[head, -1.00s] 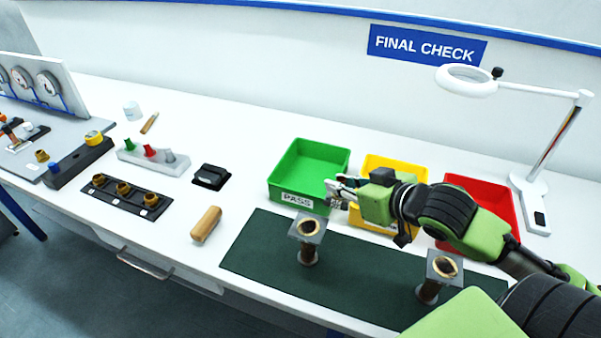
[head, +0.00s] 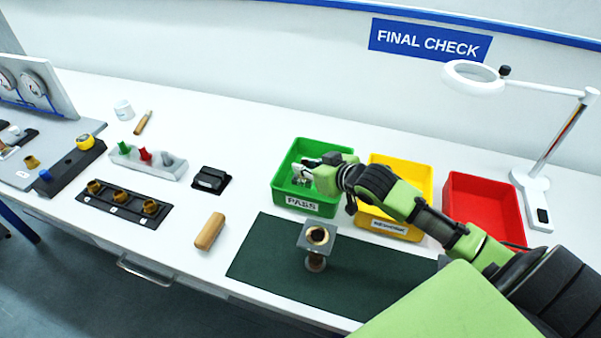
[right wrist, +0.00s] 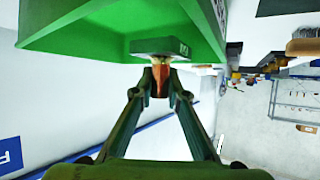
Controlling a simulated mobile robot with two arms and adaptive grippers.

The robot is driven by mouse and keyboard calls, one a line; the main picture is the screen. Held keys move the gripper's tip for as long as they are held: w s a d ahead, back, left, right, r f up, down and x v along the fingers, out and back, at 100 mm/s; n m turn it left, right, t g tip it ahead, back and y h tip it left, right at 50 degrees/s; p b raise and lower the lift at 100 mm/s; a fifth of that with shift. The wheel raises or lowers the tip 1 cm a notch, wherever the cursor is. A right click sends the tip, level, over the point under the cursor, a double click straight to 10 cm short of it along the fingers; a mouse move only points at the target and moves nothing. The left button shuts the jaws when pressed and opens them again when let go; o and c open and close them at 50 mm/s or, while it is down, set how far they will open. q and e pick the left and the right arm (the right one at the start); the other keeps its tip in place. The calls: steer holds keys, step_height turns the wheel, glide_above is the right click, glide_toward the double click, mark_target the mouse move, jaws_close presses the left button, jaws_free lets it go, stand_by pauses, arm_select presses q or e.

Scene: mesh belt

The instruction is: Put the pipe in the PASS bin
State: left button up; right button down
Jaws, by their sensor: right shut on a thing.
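My right gripper (head: 303,172) is over the green PASS bin (head: 318,208). In the right wrist view its fingers (right wrist: 160,78) are shut on a copper-brown pipe (right wrist: 160,84) with a dark square flange (right wrist: 160,46). The flange shows against the green bin (right wrist: 80,30); I cannot tell whether it touches the bin. The held pipe is mostly hidden by the gripper in the head view. Another pipe with a square flange (head: 317,240) stands upright on the dark green mat (head: 265,255). My left gripper is out of view.
A yellow bin (head: 425,185) and a red bin (head: 482,205) stand to the right of the green one. A magnifier lamp (head: 540,195) stands at the far right. A wooden block (head: 209,231) and a black box (head: 210,180) lie left of the mat.

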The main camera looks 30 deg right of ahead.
mark_target(301, 176)
steer(key=shift+w+d+f, duration=0.1)
steer(key=shift+w+f, duration=0.6)
steer(key=shift+w, duration=0.05)
steer(key=shift+w+f, duration=0.35)
steer(key=shift+f, duration=0.15)
step_height(301, 176, down, 2)
steer(key=shift+f+p, duration=0.2)
steer(key=shift+p, duration=0.6)
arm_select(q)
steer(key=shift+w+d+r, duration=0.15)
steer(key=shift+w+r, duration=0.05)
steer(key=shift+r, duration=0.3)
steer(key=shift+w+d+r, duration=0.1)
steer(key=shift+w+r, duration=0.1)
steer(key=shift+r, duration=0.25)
arm_select(e)
steer(key=shift+f, duration=0.3)
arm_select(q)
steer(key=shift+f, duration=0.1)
arm_select(e)
steer(key=shift+f, duration=0.15)
steer(key=c, duration=2)
jaws_free()
steer(key=shift+s, duration=0.1)
steer(key=shift+s, duration=0.1)
